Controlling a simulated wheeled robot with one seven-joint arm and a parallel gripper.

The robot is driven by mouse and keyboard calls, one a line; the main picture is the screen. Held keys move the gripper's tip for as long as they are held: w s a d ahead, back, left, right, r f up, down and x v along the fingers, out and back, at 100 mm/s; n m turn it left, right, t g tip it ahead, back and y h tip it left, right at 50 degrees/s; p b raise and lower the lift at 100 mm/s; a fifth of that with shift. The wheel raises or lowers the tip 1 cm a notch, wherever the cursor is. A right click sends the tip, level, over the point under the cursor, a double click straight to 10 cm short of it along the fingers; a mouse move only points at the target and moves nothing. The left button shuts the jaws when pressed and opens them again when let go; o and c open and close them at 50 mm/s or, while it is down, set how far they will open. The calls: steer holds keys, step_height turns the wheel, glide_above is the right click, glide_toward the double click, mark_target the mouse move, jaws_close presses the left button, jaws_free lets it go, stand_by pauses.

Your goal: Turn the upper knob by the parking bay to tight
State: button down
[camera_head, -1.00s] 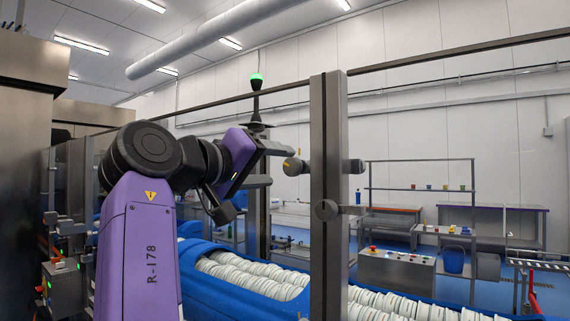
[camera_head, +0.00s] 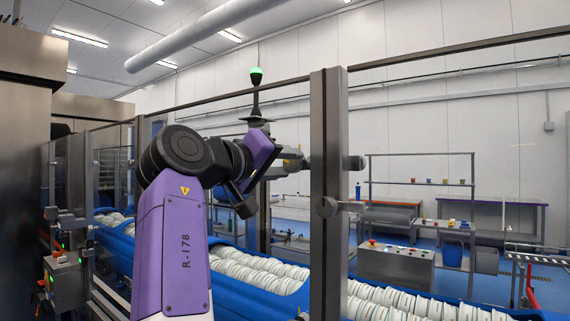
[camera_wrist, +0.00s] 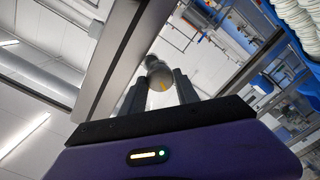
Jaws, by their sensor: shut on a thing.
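The upper knob (camera_head: 301,164) is a grey, round knob on the left side of the steel post (camera_head: 330,120). My gripper (camera_head: 291,160) is at it from the left, with the purple hand just behind. In the wrist view the knob (camera_wrist: 160,75) sits between the two dark fingers of my gripper (camera_wrist: 160,92), which are shut on it. A yellow mark shows on the knob's face, close to the fingers. In the head view the fingers hide part of the knob.
A clear guard panel and a top rail (camera_head: 450,54) run from the post. Behind it, a blue conveyor (camera_head: 235,250) carries rows of white discs. A grey control box (camera_head: 396,264) with a red button stands to the right. A green-lit beacon (camera_head: 256,78) rises behind my arm.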

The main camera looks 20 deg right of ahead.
steer(key=shift+m, duration=0.3)
steer(key=shift+m+p, duration=0.4)
steer(key=shift+m, duration=0.6)
steer(key=m, duration=0.3)
steer(key=shift+m, duration=0.3)
steer(key=m, duration=0.5)
steer(key=shift+m, duration=0.4)
steer(key=c, duration=0.9)
jaws_free()
steer(key=b+v, duration=0.2)
steer(key=v, duration=0.5)
steer(key=shift+s+a, duration=0.25)
